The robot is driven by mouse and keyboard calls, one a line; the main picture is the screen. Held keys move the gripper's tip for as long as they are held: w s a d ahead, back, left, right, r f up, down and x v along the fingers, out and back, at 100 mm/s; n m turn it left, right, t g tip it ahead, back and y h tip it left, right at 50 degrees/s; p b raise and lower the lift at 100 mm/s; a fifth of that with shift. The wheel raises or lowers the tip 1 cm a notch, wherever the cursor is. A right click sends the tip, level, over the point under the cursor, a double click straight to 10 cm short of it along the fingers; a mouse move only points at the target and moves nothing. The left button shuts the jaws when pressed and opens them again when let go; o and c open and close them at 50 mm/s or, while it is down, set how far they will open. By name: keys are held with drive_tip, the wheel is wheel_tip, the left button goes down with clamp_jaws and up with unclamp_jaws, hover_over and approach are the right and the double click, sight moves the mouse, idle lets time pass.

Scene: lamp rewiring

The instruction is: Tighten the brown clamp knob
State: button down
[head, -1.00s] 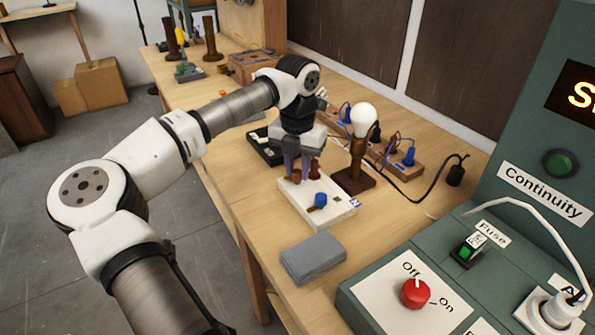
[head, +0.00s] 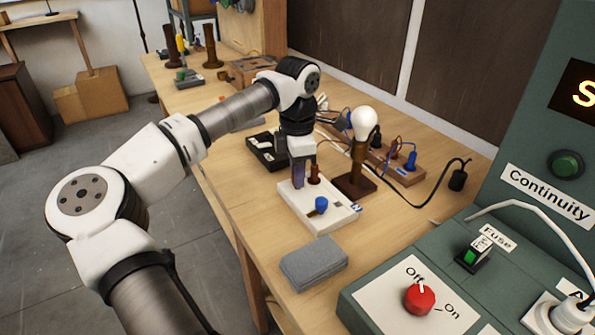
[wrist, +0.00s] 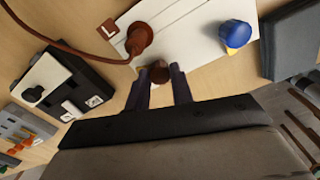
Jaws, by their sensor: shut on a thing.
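The white terminal block (head: 337,215) lies on the bench. In the wrist view, the brown clamp knob (wrist: 158,71) sits at the block's edge between the two fingertips of my gripper (wrist: 160,77). My gripper is shut on it, pointing down. In the head view my gripper (head: 298,181) stands over the block's far-left part and hides this knob. A brown post (wrist: 139,38) with a brown wire into it stands just beyond, beside an "L" label. The blue knob (wrist: 235,35) with a yellow part stands apart on the block; it also shows in the head view (head: 320,204).
A lamp with a white bulb (head: 364,124) on a dark wooden base stands close right of my gripper. A black box (head: 266,152) lies to the left. A grey block (head: 313,263) lies in front. The green test panel (head: 370,305) fills the right.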

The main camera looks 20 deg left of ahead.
drive_tip(key=m, duration=1.4)
drive_tip(key=shift+m, duration=0.3)
idle(0.4)
drive_tip(key=c, duration=1.5)
unclamp_jaws()
drive_tip(key=shift+r, duration=0.1)
wheel_tip(320, 180, up, 14)
drive_tip(key=shift+b, duration=0.4)
drive_tip(key=shift+f, duration=0.2)
